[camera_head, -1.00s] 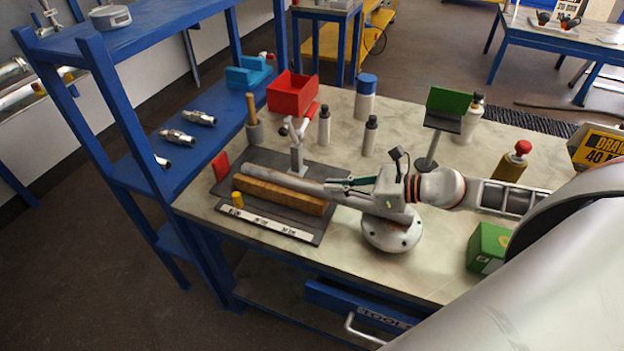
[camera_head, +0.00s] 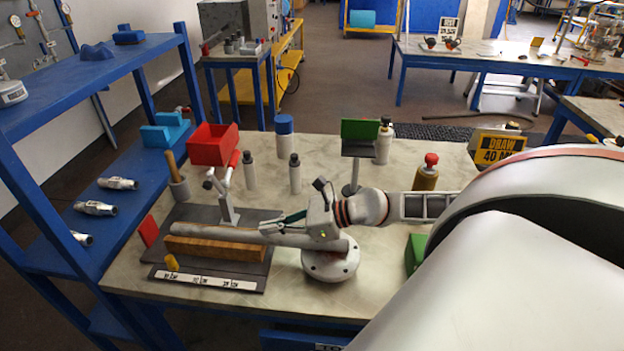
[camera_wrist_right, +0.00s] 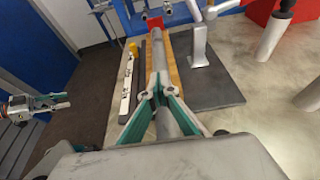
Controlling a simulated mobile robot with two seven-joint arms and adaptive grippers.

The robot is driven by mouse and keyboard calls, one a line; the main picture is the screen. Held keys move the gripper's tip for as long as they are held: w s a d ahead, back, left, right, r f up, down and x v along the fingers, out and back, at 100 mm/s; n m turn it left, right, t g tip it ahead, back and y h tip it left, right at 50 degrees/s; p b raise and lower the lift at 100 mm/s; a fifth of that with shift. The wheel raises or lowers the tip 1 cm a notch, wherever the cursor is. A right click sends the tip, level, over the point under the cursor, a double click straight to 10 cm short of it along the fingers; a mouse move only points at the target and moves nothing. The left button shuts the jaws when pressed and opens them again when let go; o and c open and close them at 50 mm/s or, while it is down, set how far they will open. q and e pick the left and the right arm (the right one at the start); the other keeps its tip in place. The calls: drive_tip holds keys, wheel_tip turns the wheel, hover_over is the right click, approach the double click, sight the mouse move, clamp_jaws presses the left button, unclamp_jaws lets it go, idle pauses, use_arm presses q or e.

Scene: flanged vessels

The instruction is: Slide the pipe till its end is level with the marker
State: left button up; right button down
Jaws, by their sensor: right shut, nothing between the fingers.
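The grey pipe (camera_head: 215,233) lies along a wooden block (camera_head: 215,249), its left end a short way from an upright red plate (camera_head: 149,231). A yellow peg (camera_head: 171,262) stands beside a white scale strip (camera_head: 205,281); I cannot tell whether the peg or the plate is the marker. My right gripper (camera_head: 262,228) is at the pipe, near the block's right end. In the right wrist view its fingertips (camera_wrist_right: 160,88) are together over the pipe (camera_wrist_right: 180,50), shut and empty.
A clamp stand (camera_head: 228,200) with a red handle rises behind the pipe. A round bolted flange (camera_head: 331,265) stands under my right wrist. A red bin (camera_head: 213,145), bottles and a green-backed stand (camera_head: 357,150) are behind. A blue shelf (camera_head: 65,215) borders the left.

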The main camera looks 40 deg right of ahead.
sight(288, 237)
drive_tip(key=shift+s+d, duration=0.15)
drive_tip(key=shift+s, duration=0.35)
drive_tip(key=shift+s+d+f+b, duration=0.1)
drive_tip(key=shift+s+d+b, duration=0.1)
drive_tip(key=shift+d+b, duration=0.1)
drive_tip(key=shift+s+d+f+b, duration=0.1)
drive_tip(key=shift+s+d+b, duration=0.25)
drive_tip(key=shift+d, duration=0.1)
drive_tip(key=shift+s+d+r, duration=0.2)
drive_tip(key=shift+s+d, duration=0.15)
drive_tip(key=shift+s, duration=0.25)
drive_tip(key=s+d, duration=0.4)
drive_tip(key=shift+s+d, duration=0.15)
drive_tip(key=shift+s, duration=0.25)
use_arm(q)
drive_tip(key=shift+s+f, duration=0.2)
drive_tip(key=shift+f, duration=0.75)
use_arm(e)
drive_tip(key=shift+s+d+r, duration=0.1)
drive_tip(key=shift+s+d, duration=0.35)
drive_tip(key=shift+s, duration=0.05)
